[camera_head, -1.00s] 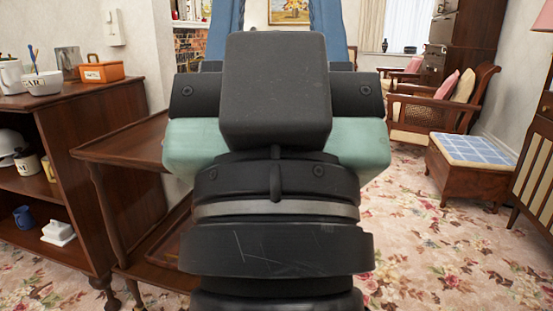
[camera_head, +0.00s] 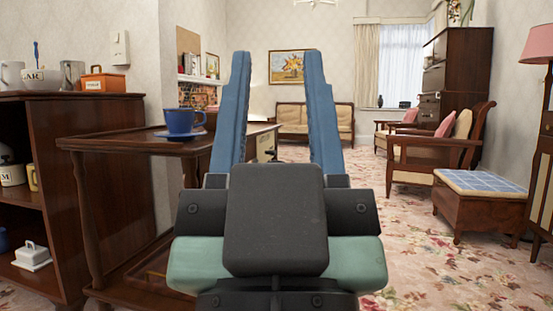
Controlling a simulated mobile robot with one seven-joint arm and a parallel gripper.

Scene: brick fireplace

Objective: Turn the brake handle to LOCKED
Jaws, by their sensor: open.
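My gripper (camera_head: 277,58) is in the middle of the head view, with two blue fingers pointing up and away, spread apart with nothing between them. I cannot make out the brake handle or the word LOCKED. A pale panel with a small dark part (camera_head: 266,147) shows between the fingers, beyond them, partly hidden by the left finger; I cannot tell what it is. A dark wooden trolley (camera_head: 105,143) stands left of my gripper. My gripper body hides part of what lies behind it.
A blue cup (camera_head: 181,120) on a saucer stands on the trolley. A wooden shelf unit (camera_head: 45,130) is at the far left. A footstool (camera_head: 482,198) and an armchair (camera_head: 425,155) stand at the right. Flowered carpet (camera_head: 408,265) lies open at front right.

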